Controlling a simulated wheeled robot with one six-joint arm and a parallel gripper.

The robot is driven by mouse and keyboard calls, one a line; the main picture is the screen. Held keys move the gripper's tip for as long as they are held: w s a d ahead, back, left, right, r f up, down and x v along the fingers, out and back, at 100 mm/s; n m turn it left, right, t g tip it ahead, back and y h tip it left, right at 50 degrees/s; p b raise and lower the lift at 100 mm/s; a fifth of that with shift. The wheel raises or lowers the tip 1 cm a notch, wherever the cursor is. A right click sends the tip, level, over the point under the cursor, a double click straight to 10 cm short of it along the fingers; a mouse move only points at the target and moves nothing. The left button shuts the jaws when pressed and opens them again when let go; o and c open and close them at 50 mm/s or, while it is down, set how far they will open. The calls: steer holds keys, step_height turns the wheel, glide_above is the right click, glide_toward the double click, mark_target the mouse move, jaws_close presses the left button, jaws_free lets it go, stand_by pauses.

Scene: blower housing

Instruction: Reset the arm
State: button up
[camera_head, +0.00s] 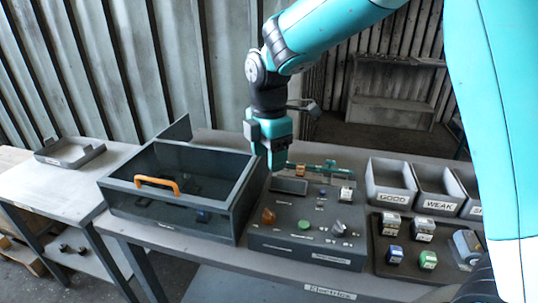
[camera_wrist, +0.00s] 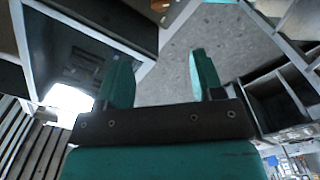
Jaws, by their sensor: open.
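My arm comes in from the top right of the head view and bends down above the workbench. My gripper (camera_head: 277,160) hangs over the back of the grey control panel (camera_head: 305,248), near its left side. In the wrist view the two teal fingers of my gripper (camera_wrist: 162,75) stand apart with nothing between them.
A dark clear-sided box with an orange handle (camera_head: 157,184) stands left of the panel. Labelled bins (camera_head: 392,185) and a tray of small blocks (camera_head: 385,267) are to the right. A grey tray (camera_head: 70,152) lies on the far-left table.

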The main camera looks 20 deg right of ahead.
stand_by(0.4)
steer(key=s+a+r+m+y, duration=0.2)
steer(key=s+m, duration=0.4)
steer(key=s, duration=0.6)
steer(key=s+a+r+m+y, duration=0.2)
steer(key=s+m, duration=0.5)
steer(key=s, duration=0.6)
steer(key=shift+a+r, duration=0.15)
steer(key=shift+r, duration=0.25)
